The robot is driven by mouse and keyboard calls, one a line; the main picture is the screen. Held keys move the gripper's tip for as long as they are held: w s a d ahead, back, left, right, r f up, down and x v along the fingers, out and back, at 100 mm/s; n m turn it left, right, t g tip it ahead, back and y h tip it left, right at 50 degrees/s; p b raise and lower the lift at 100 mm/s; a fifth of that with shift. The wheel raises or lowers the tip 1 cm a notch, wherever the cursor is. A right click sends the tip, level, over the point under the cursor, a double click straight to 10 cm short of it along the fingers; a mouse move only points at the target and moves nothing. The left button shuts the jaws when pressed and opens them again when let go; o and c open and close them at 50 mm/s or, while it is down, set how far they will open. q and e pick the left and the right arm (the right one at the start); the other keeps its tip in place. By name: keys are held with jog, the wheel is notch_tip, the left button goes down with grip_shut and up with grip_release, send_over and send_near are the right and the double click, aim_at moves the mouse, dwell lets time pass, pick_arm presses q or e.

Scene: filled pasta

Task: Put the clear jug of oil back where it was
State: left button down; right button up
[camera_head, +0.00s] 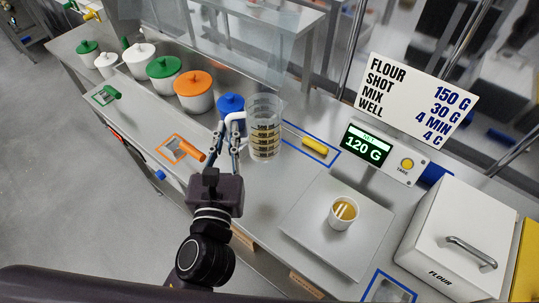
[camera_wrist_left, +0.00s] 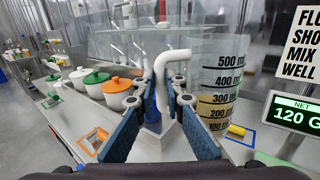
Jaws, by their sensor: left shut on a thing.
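The clear jug (camera_head: 266,140) has black volume marks, a white handle and yellow oil in its lower part. It is upright above the metal counter, left of the scale; I cannot tell whether its base touches the counter. My left gripper (camera_head: 230,132) is shut on the jug's white handle. In the left wrist view my left gripper (camera_wrist_left: 164,85) has its fingers on both sides of the handle, and the jug (camera_wrist_left: 217,85) stands just to the right. My right gripper is not in view.
A scale plate (camera_head: 300,222) holds a small cup (camera_head: 343,212); its display (camera_head: 366,146) reads 120 G. A flour bin (camera_head: 455,235) stands at the right. Lidded pots, including an orange one (camera_head: 195,92) and a blue-lidded one (camera_head: 231,102), line the back. A yellow-handled tool (camera_head: 315,146) lies in a blue outline.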

pick_arm(q)
jog(key=shift+w+d+r, duration=0.25)
jog(key=shift+w+r, duration=0.3)
jog(key=shift+r, duration=0.3)
jog(key=shift+w+f, duration=0.1)
jog(key=shift+w, duration=0.15)
notch_tip(320, 180, down, 20)
jog(key=b, duration=0.7)
jog(key=shift+r, duration=0.2)
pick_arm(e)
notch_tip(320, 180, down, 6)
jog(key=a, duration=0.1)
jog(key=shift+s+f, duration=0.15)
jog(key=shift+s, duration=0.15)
pick_arm(q)
jog(key=shift+s, duration=0.1)
jog(key=shift+f, duration=0.2)
jog(key=c, duration=2)
grip_release()
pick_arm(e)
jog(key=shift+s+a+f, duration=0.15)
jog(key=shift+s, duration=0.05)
